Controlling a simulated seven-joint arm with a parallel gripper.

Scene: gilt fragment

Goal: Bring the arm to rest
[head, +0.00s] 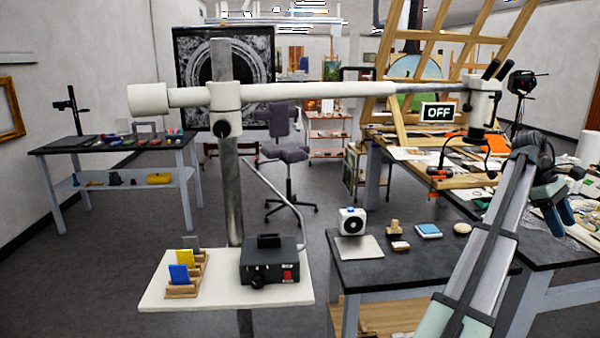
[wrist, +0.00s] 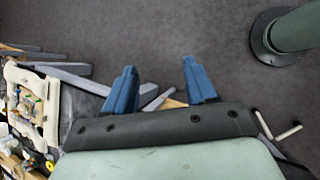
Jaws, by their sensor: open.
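My gripper (head: 561,214) is at the right of the head view, at the end of my raised arm, beside the cluttered right-hand table. Its two blue fingers point down. In the wrist view the fingers of my gripper (wrist: 159,66) stand wide apart, with nothing between them. Grey floor and part of some grey and wooden framework show behind them. No object is held.
A dark side table (head: 440,262) with small items stands left of my arm. A white boom (head: 320,91) on a post spans the middle, above a white shelf (head: 215,292). A cluttered table edge (wrist: 35,100) lies left in the wrist view. Open floor (head: 150,270) is left.

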